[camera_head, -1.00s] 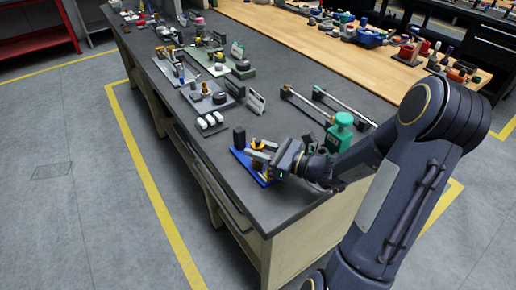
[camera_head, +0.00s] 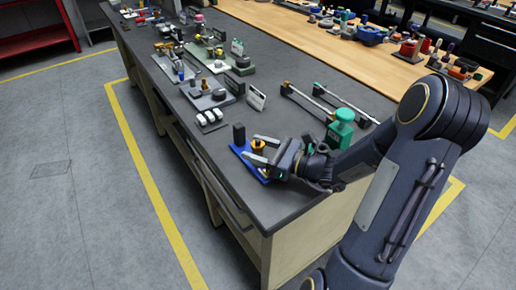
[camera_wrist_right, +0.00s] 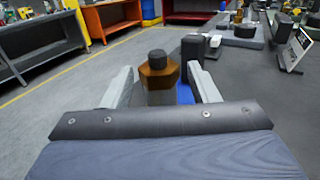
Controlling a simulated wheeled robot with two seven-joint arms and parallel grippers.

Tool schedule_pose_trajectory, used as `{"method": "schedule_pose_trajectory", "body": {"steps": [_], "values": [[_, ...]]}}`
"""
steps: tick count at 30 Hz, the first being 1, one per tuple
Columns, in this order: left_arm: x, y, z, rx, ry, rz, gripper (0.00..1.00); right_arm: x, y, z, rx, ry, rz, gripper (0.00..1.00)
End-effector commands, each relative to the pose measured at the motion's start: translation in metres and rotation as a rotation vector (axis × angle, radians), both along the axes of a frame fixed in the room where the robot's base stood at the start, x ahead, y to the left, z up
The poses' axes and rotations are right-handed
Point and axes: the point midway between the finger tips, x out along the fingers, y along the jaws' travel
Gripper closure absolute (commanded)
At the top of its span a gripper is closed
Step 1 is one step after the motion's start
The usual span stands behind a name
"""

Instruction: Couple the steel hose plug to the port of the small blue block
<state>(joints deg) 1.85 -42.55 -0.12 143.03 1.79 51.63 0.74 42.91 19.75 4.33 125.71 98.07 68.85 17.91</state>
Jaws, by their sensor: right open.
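A blue plate (camera_head: 238,150) lies near the front edge of the dark bench. A brass hex fitting with a dark round top (camera_head: 258,146) stands at it, and it fills the middle of the right wrist view (camera_wrist_right: 158,78). My right gripper (camera_head: 251,148) is open, its pale fingers on either side of the fitting, with gaps visible in the wrist view (camera_wrist_right: 162,88). A black upright block (camera_head: 239,134) stands at the plate's far end. I cannot pick out the steel hose plug or the port for certain. My left gripper is not in view.
A green-topped device (camera_head: 340,128) stands close behind my right wrist. Rods on black supports (camera_head: 309,104) lie farther back. A tray of white pieces (camera_head: 210,119) and a small sign (camera_head: 256,98) are beyond the plate. Bare bench lies right of the tray.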

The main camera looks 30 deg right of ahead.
Motion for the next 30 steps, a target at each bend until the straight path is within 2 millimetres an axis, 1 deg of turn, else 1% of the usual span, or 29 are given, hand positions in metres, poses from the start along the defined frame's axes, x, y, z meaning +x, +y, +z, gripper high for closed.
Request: {"method": "schedule_pose_trajectory", "body": {"steps": [5,12,18,30], "values": [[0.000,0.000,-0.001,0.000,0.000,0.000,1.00,-0.011,-0.009,-0.001,-0.003,0.002,-0.005,0.46],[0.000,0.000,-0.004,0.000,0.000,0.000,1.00,-0.045,-0.032,-0.001,-0.003,0.002,-0.004,0.46],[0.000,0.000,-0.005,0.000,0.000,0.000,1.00,-0.062,-0.043,0.000,-0.001,0.001,-0.002,0.46],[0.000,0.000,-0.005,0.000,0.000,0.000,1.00,-0.065,-0.044,0.000,0.000,0.000,0.000,0.46]]}}
